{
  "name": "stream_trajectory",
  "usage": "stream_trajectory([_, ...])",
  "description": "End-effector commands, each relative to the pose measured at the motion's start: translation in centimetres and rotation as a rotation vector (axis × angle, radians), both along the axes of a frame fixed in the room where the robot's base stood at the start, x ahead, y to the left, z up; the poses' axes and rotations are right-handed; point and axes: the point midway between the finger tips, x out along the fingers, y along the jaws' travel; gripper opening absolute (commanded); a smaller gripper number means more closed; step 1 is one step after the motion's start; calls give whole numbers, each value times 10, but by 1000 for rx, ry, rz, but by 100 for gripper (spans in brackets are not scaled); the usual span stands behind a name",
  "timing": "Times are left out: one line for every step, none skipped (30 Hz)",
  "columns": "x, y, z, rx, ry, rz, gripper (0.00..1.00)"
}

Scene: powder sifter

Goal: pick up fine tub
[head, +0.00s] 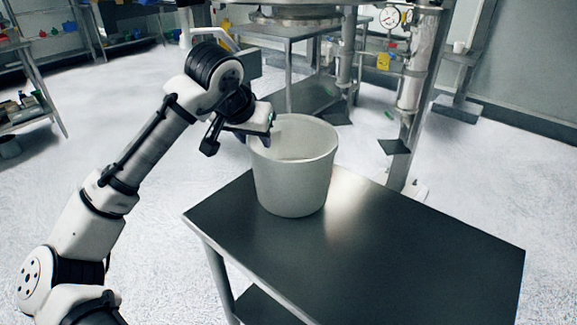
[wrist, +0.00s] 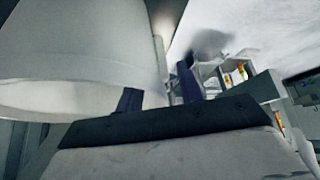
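In the wrist view the tub (wrist: 75,45) fills the upper left. My gripper's two dark fingers (wrist: 158,92) stand apart there, one in front of the tub and the other just right of its edge. The fingers look open around the rim wall. Whether either touches the wall cannot be told. The tub's inside bottom is hidden.
The table top (head: 400,250) is bare to the right of the tub. A steel sifter frame with a gauge (head: 389,17) and pipes stands behind it. A shelf with small items (head: 20,105) is at the far left. The pale floor around is mostly clear.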

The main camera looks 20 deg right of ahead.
Motion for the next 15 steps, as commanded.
stream_trajectory([0, 0, 0, 0, 0, 0, 37])
stream_trajectory([0, 0, 0, 0, 0, 0, 37])
stream_trajectory([0, 0, 0, 0, 0, 0, 33])
stream_trajectory([0, 0, 0, 0, 0, 0, 29])
stream_trajectory([0, 0, 0, 0, 0, 0, 25])
stream_trajectory([0, 0, 0, 0, 0, 0, 20])
stream_trajectory([0, 0, 0, 0, 0, 0, 16])
stream_trajectory([0, 0, 0, 0, 0, 0, 12])
stream_trajectory([0, 0, 0, 0, 0, 0, 7])
stream_trajectory([0, 0, 0, 0, 0, 0, 3])
stream_trajectory([0, 0, 0, 0, 0, 0, 0])
stream_trajectory([0, 0, 0, 0, 0, 0, 0])
stream_trajectory([0, 0, 0, 0, 0, 0, 0])
stream_trajectory([0, 0, 1, -1, -1, 0, 0])
stream_trajectory([0, 0, 1, -1, -1, 0, 0])
